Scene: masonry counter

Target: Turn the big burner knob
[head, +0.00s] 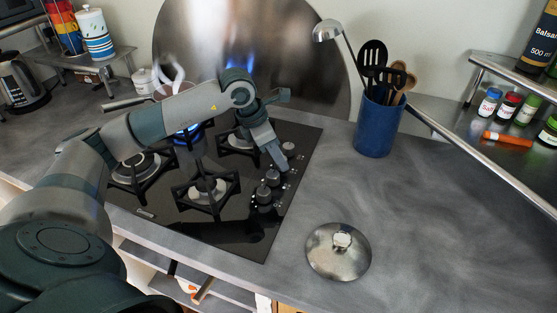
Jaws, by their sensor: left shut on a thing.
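The black glass hob (235,235) lies in the counter with several black burner grates. Its knobs stand in a line along its right edge. A near knob (264,194) and the one behind it (272,177) show clear, and a far knob (289,149) shows right of my fingers. My left gripper (280,164) reaches down from the back left, with its fingertips at the knob row. It is shut on a knob, which the fingers mostly hide. I cannot tell which knob is the big burner's. A blue flame (187,130) shows at a back left burner. My right gripper is out of view.
A pan lid (338,252) lies on the counter right of the hob. A blue utensil pot (379,125) with a ladle and spoons stands at the back right. A steaming pot (172,91) sits behind my left arm.

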